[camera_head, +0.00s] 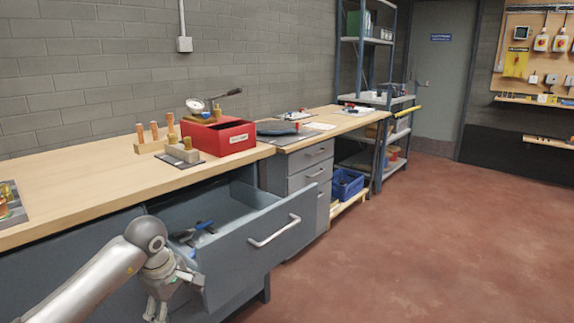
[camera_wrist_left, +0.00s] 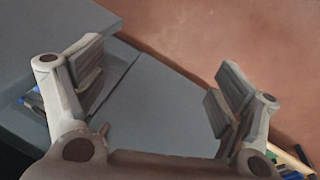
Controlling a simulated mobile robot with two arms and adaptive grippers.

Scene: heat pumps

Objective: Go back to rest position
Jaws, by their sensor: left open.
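My left gripper (camera_head: 157,308) hangs at the end of my left arm at the lower left of the head view, in front of the open drawer (camera_head: 258,250). In the left wrist view the two fingers of my left gripper (camera_wrist_left: 160,88) are wide apart with nothing between them. The grey drawer front (camera_wrist_left: 150,115) lies behind the fingers there. Blue-handled items (camera_head: 205,226) lie in the drawer. My right gripper is not in either view.
A wooden workbench (camera_head: 75,179) carries a red box (camera_head: 228,136) and wooden-handled tools in a block (camera_head: 152,139). A blue crate (camera_head: 347,184) sits on a low shelf beyond the drawers. The red floor (camera_head: 430,240) at right is clear.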

